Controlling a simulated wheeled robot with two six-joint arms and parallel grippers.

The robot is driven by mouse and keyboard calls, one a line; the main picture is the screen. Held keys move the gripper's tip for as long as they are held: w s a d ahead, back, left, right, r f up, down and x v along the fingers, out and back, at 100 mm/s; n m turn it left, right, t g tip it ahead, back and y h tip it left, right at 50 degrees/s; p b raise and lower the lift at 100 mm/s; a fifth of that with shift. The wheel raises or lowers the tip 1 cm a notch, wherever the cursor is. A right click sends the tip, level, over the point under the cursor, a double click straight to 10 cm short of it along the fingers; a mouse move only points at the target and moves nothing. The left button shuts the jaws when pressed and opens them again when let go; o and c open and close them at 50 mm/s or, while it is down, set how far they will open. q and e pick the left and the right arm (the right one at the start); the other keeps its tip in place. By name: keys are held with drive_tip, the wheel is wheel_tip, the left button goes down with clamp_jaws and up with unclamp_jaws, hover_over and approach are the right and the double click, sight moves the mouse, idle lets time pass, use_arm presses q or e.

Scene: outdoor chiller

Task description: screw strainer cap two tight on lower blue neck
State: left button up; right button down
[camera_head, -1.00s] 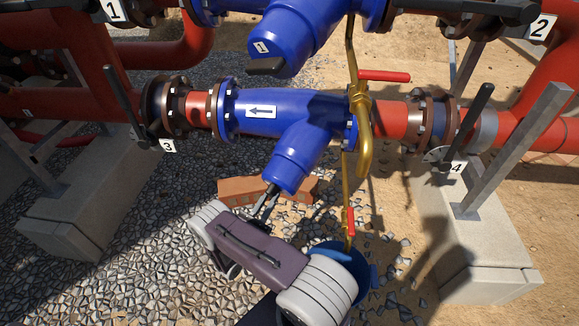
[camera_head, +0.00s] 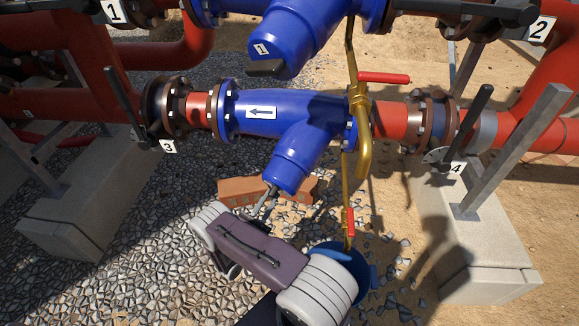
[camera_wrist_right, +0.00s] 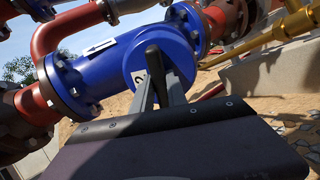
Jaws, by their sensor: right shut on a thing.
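The lower blue strainer (camera_head: 285,115) carries a white arrow plate. Its lower blue neck (camera_head: 300,160) slants down and left. Strainer cap two (camera_head: 287,181) sits on the neck's end; its face with a "2" mark shows in the right wrist view (camera_wrist_right: 178,62). Cap and neck look in line, but I cannot tell how tight the cap is. My left gripper is not in view.
An upper blue strainer (camera_head: 300,25) with cap one hangs above. A brass drain pipe with red-handled valves (camera_head: 383,77) runs close on the right. A brick (camera_head: 237,188) lies behind my gripper. A blue bucket (camera_head: 368,274) stands below right. Gravel lies open to the left.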

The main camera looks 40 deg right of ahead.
drive_tip(key=m+p, duration=0.1)
drive_tip(key=m, duration=0.3)
drive_tip(key=m+p, duration=0.1)
drive_tip(key=m, duration=0.3)
drive_tip(key=m+p, duration=0.1)
drive_tip(key=m, duration=0.2)
drive_tip(key=shift+r+m, duration=0.35)
drive_tip(key=shift+m, duration=0.05)
drive_tip(key=m, duration=0.3)
drive_tip(key=shift+f, duration=0.35)
drive_tip(key=c, duration=1.2)
unclamp_jaws()
drive_tip(key=shift+c, duration=0.2)
drive_tip(key=o, duration=0.5)
drive_tip(key=shift+d, duration=0.1)
